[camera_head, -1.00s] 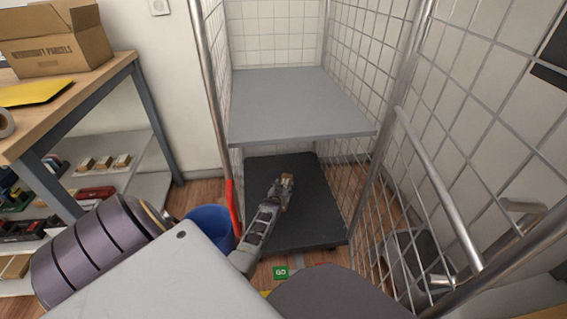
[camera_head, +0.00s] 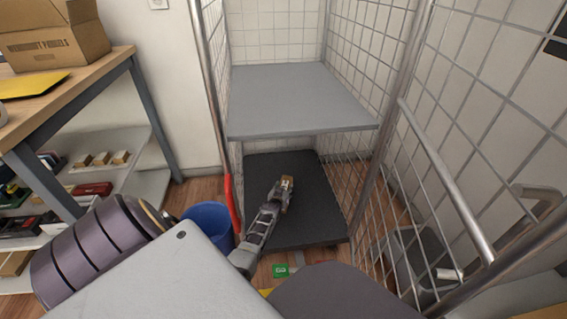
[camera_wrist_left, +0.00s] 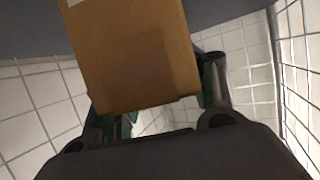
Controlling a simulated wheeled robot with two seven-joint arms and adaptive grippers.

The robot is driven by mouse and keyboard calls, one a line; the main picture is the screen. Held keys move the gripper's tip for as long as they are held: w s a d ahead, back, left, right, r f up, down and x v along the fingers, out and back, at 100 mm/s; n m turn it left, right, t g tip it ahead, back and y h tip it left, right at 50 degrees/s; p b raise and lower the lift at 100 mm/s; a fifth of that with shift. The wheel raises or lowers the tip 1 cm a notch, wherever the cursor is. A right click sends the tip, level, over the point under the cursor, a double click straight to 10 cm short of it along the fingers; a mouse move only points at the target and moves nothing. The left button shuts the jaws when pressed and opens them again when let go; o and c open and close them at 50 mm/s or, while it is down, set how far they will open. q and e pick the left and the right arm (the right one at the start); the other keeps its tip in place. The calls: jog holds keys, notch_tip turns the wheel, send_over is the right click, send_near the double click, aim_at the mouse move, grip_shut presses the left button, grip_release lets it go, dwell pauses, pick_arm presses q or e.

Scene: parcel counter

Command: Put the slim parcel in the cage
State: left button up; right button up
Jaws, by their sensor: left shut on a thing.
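The cage (camera_head: 401,88) is a wire-mesh roll cage with metal posts, a grey shelf (camera_head: 295,98) and a dark base deck (camera_head: 310,215). My left gripper (camera_head: 284,194) reaches in below the shelf, over the dark deck. It is shut on the slim parcel (camera_head: 288,181), a brown box showing only as a small piece in the head view. In the left wrist view the parcel (camera_wrist_left: 135,50) stands between the fingers, with a white label corner at its top edge. The parcel's clearance above the deck cannot be told. My right gripper is not in view.
A red bar (camera_head: 231,205) and a blue bin (camera_head: 208,222) stand by the cage's left front post. A wooden table (camera_head: 75,86) at left carries an open carton (camera_head: 50,42). A tilted mesh gate with a handle is at right. The shelf top is clear.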

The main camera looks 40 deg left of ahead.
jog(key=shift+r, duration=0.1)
pick_arm(q)
jog(key=o, duration=1.8)
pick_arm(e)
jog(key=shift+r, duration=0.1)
pick_arm(q)
jog(key=shift+s+d+r+p, duration=0.25)
jog(key=shift+s+p, duration=0.1)
jog(key=shift+p, duration=0.05)
jog(key=shift+p+v, duration=0.95)
jog(key=shift+v, duration=0.65)
jog(key=p+v, duration=0.4)
jog(key=v, duration=0.3)
jog(key=shift+s+d, duration=0.15)
jog(key=shift+s, duration=0.2)
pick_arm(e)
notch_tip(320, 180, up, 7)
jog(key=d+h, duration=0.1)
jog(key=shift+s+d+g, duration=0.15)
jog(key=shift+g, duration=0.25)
